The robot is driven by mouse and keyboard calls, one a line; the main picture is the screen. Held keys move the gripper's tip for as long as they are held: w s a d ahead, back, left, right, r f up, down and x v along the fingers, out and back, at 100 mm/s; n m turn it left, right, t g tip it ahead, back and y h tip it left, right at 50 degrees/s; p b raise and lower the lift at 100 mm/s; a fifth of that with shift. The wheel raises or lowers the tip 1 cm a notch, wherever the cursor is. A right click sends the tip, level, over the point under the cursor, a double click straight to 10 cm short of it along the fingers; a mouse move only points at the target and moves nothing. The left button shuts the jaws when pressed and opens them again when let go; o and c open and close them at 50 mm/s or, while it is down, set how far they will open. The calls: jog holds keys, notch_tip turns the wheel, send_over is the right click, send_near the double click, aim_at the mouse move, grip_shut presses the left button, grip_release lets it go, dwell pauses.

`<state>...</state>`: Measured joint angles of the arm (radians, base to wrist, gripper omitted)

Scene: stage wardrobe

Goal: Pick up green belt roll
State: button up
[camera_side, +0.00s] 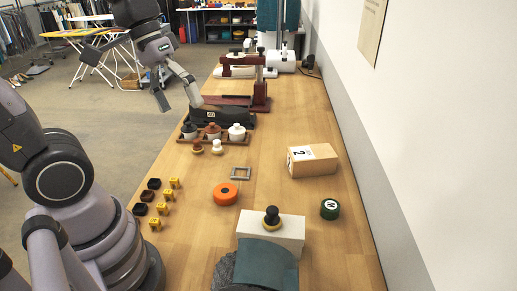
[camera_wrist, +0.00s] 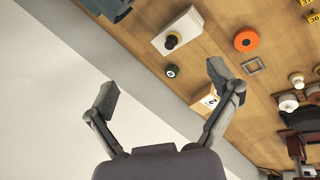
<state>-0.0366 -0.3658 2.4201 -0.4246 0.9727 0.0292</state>
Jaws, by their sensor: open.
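The green belt roll (camera_side: 330,209) stands on the wooden table near the wall, a small dark green disc with a white mark on top. It lies right of the white box and in front of the cardboard box. In the wrist view the green roll (camera_wrist: 172,71) is small and lies beyond my fingertips, between the white box and the wall edge. My gripper (camera_side: 177,88) is up at the left in the side view, over the table's left edge and far from the roll. In the wrist view my gripper (camera_wrist: 162,88) has its fingers spread wide with nothing between them.
A white box (camera_side: 290,230) with a black-topped knob stands left of the roll. A cardboard box (camera_side: 312,160) marked 2 is behind it. An orange roll (camera_side: 225,194), a grey square frame (camera_side: 241,173) and several small yellow and dark blocks lie leftward. The wall (camera_side: 430,130) borders the right.

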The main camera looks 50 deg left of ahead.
aim_at(324, 204)
jog(key=w+d+f+n+g+h, duration=0.1)
jog(key=w+d+f+n+h, duration=0.35)
jog(key=w, duration=0.25)
jog(key=w+d+f+n+h, duration=0.3)
jog(key=w+f+n+h, duration=0.15)
jog(key=w, duration=0.35)
jog(key=w+a+f+n+t+y, duration=0.1)
jog(key=w+a+f+n+t, duration=0.1)
jog(key=f+n, duration=0.3)
jog(key=w+a+f+n+t+y, duration=0.1)
jog(key=w+a+f+n+t, duration=0.1)
jog(key=f, duration=0.8)
jog(key=w+a+f+n+t, duration=0.2)
jog(key=w+f+n+t, duration=0.2)
jog(key=w+f+n, duration=0.2)
notch_tip(324, 204, down, 2)
jog(key=shift+a+f+n+y, duration=0.1)
jog(key=shift+n+y, duration=0.3)
jog(key=shift+n, duration=0.5)
jog(key=x, duration=0.8)
jog(key=shift+w+a+f, duration=0.1)
jog(key=shift+a+f, duration=0.1)
jog(key=shift+a, duration=0.05)
jog(key=x, duration=0.6)
jog(key=shift+f, duration=0.1)
jog(key=c, duration=1.3)
